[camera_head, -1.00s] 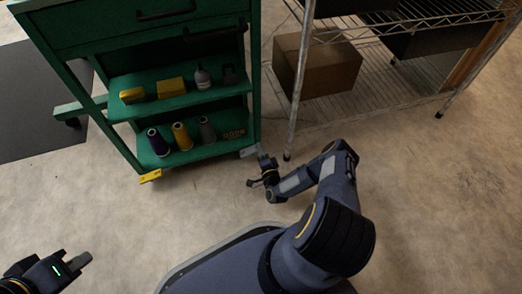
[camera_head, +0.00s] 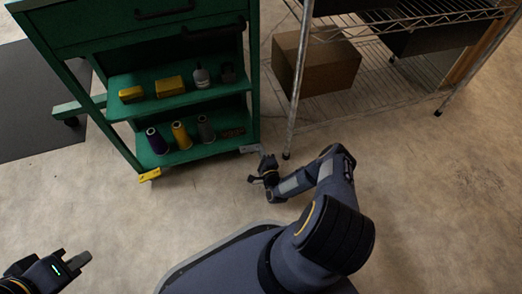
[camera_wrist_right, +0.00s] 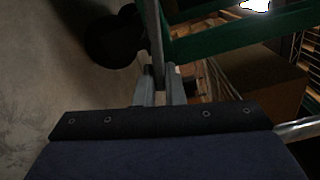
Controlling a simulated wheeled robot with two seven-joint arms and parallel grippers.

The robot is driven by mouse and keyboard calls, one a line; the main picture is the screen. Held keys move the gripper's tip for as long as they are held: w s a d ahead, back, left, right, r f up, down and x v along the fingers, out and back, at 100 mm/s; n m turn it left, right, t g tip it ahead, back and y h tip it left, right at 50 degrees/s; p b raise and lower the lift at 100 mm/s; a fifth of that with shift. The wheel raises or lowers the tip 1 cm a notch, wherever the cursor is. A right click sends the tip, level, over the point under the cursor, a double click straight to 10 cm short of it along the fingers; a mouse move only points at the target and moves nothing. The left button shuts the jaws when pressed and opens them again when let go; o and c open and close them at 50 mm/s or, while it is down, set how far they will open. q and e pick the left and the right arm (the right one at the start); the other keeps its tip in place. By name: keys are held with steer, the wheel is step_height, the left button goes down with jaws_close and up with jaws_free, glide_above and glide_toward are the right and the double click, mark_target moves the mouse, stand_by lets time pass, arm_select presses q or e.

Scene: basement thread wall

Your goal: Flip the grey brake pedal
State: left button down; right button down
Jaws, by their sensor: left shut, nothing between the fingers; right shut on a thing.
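The grey brake pedal (camera_head: 250,148) is at the lower right front corner of the green cart, close to the floor. My right gripper (camera_head: 262,158) is at this pedal. In the right wrist view, the fingers (camera_wrist_right: 160,86) are shut on a thin grey bar (camera_wrist_right: 154,35), which looks like the pedal; its far end is hard to make out in the dark. My left gripper (camera_head: 84,259) is shut and empty, low at the left above the floor, far from the cart.
The green cart (camera_head: 190,101) carries spools and yellow boxes on its shelves. A yellow pedal (camera_head: 149,175) is at its lower left corner. A wire rack (camera_head: 293,110) with a cardboard box (camera_head: 316,64) stands close at the right. The floor in front is clear.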

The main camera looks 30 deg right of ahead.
steer(key=c, duration=1.5)
jaws_free()
steer(key=p+v, duration=0.2)
steer(key=v, duration=0.5)
steer(key=shift+s+a, duration=0.1)
steer(key=shift+s, duration=0.35)
